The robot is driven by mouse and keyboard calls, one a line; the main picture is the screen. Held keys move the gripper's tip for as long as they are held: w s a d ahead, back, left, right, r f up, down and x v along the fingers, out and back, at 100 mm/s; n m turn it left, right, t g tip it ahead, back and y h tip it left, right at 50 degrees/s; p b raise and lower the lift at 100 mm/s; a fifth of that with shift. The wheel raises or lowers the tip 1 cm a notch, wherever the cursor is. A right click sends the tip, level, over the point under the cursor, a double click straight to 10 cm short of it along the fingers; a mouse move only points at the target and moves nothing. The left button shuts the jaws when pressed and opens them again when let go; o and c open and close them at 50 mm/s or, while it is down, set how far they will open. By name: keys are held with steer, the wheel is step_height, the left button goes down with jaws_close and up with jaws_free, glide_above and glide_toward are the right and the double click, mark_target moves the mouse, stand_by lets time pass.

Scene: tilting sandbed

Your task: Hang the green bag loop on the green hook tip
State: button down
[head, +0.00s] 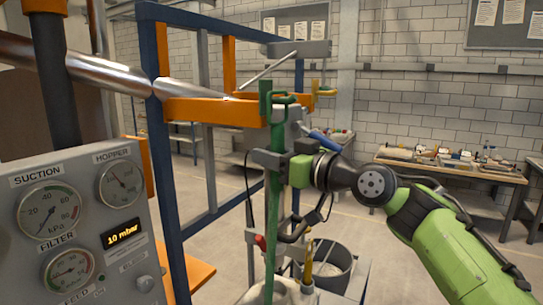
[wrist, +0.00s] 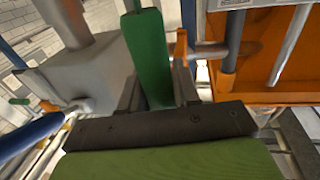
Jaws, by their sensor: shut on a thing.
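My gripper (head: 268,158) is shut on a long green strap (head: 270,215), which hangs nearly straight down in the head view. The strap's lower end reaches a pale bag (head: 290,293) at the bottom edge, mostly cut off. In the wrist view the green strap (wrist: 150,55) stands between the two fingers (wrist: 160,92). The hook's tip cannot be made out there.
An orange beam (head: 215,110) on a blue frame (head: 165,140) stands left of my gripper. A gauge panel (head: 85,225) fills the lower left. A yellow hook (head: 325,91) is right of the green one. A grey bucket (head: 335,268) stands below. Workbenches (head: 455,168) line the back wall.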

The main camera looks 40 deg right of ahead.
steer(key=c, duration=0.7)
jaws_free()
steer(key=shift+c, duration=0.2)
steer(key=s+d+b, duration=0.2)
steer(key=s+b, duration=0.1)
steer(key=s, duration=1.2)
steer(key=shift+s+d+f, duration=0.25)
steer(key=shift+s+f, duration=0.05)
steer(key=shift+s, duration=0.05)
steer(key=shift+w+a, duration=0.1)
steer(key=w+a+f+g+y+b, duration=0.1)
steer(key=a+f+g, duration=0.2)
steer(key=a+f, duration=0.45)
steer(key=w+a+f+g+b, duration=0.1)
steer(key=a+f+g, duration=0.3)
steer(key=a, duration=0.6)
steer(key=s+a+f+m+g+h, duration=0.1)
steer(key=s+a+f+g+h, duration=0.1)
steer(key=f, duration=0.9)
steer(key=s+a+f+g+h, duration=0.1)
steer(key=s+a+f+g, duration=0.2)
steer(key=f, duration=0.8)
steer(key=shift+s+a+f+m+g+h+b, duration=0.2)
steer(key=shift+s+a+m+g+h+b, duration=0.15)
steer(key=shift+a, duration=0.7)
